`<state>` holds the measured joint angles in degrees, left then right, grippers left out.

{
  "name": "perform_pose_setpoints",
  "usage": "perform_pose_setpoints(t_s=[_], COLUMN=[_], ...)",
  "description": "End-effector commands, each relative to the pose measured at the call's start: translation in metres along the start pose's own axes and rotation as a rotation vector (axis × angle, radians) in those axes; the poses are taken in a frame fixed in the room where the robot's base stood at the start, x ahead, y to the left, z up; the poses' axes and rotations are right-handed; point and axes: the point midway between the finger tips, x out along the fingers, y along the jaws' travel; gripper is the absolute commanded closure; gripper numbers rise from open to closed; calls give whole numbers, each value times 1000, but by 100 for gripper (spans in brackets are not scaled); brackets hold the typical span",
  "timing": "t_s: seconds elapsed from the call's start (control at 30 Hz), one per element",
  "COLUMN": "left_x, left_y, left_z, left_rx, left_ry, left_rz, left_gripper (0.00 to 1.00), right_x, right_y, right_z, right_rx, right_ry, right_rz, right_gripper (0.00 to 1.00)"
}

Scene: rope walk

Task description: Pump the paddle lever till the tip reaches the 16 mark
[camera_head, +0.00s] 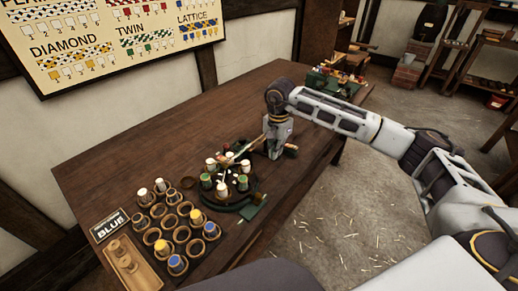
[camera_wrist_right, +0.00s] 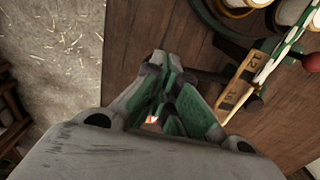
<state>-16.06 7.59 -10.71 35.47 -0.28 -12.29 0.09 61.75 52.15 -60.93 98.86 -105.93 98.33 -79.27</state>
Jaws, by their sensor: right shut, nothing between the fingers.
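My right gripper (camera_head: 274,152) is beyond the machine, low over the table, shut and empty. In the right wrist view my right gripper's fingertips (camera_wrist_right: 163,112) are together, beside the wooden scale (camera_wrist_right: 238,88) marked 12 and 16. A green and white striped rope (camera_wrist_right: 283,48) runs along the scale; its end appears to lie between the two marks. My left gripper is out of view.
Wooden rings (camera_head: 152,237), some holding bobbins, fill the table left of the machine. A sign reading BLUE (camera_head: 110,225) and a wooden tray (camera_head: 146,277) are at the near left. Another coloured device (camera_head: 335,82) stands at the far end. The table's back left is clear.

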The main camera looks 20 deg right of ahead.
Motion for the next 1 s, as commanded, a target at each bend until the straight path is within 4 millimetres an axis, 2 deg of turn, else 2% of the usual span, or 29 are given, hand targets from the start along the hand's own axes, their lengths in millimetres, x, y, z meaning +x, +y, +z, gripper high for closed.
perform_pose_setpoints(t_s=[1.0], left_x=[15], left_y=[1], left_z=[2], left_rx=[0], left_ry=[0], left_rz=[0], left_gripper=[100], right_x=[23], right_y=[1], right_z=[0], right_rx=[0], right_ry=[0], right_rz=[1], right_gripper=[100])
